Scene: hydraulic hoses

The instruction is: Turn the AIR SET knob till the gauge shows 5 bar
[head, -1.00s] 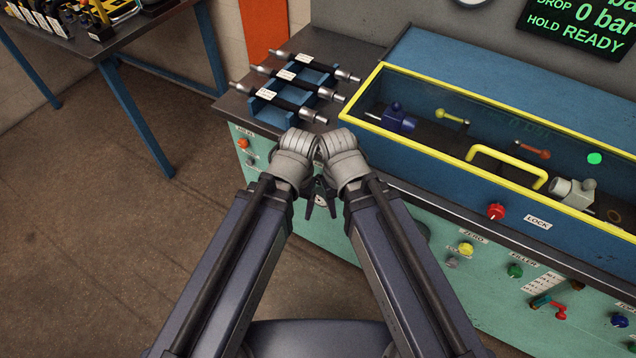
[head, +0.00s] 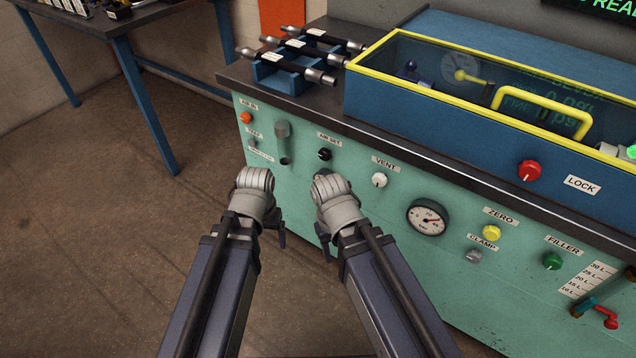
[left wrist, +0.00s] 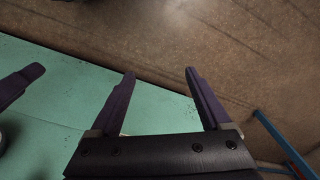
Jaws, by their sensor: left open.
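The black AIR SET knob (head: 324,155) is on the green front panel, under its label, just above my right wrist in the head view. A round gauge (head: 428,217) with a white face is farther right on the panel; its reading is too small to tell. A dark round rim (head: 321,173) under the knob is mostly hidden by my right wrist. My left gripper (head: 275,236) is left of and below the knob, pointing down, apart from it. The left wrist view shows its two fingers (left wrist: 160,74) spread and empty. My right gripper (head: 325,246) is partly hidden by its wrist.
A yellow-framed case (head: 420,112) and hoses on a blue rack (head: 290,80) are above.

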